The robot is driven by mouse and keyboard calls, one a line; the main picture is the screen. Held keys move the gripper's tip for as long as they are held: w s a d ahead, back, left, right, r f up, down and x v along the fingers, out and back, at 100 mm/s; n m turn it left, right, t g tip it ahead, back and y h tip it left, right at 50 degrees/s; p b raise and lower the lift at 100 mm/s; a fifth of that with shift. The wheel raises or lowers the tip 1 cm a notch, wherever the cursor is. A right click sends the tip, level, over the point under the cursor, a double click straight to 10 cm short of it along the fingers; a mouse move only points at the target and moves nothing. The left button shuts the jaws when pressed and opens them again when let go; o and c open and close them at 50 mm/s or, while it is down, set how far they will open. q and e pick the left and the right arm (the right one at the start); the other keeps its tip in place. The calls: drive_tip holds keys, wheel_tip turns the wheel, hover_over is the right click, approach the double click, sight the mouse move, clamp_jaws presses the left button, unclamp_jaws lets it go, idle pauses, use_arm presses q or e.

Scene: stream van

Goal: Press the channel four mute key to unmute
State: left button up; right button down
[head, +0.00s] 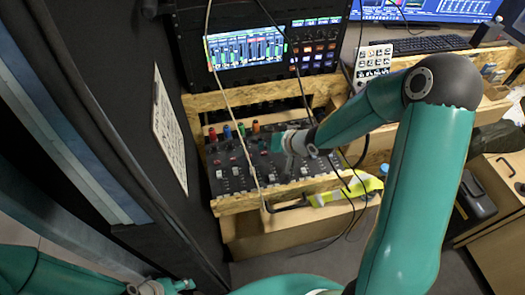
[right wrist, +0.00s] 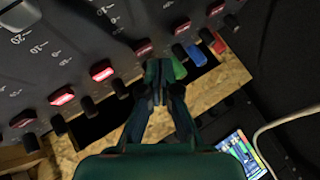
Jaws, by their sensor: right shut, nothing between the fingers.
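The mixer (head: 235,172) is a dark panel with coloured knobs along its far edge and rows of small controls, set in a wooden frame. In the right wrist view, a slanted row of red keys (right wrist: 102,70) crosses the panel, several glowing brightly. Which key is channel four I cannot tell. My right gripper (head: 284,143) is over the right part of the mixer. In the right wrist view its closed, empty fingertips (right wrist: 157,72) are beside a green knob (right wrist: 179,69), below the key row; contact cannot be told. My left gripper (head: 178,285) shows only partly at the lower left.
A rack unit with a bright screen (head: 248,49) stands behind the mixer. Thin cables (head: 240,130) hang across the mixer. A white keypad (head: 373,62) and a keyboard (head: 432,45) are to the right. A dark wall with a paper sheet (head: 169,128) bounds the left.

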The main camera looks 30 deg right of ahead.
sight(266, 154)
wheel_tip(266, 154, up, 6)
drive_tip(key=p, duration=0.6)
idle(0.5)
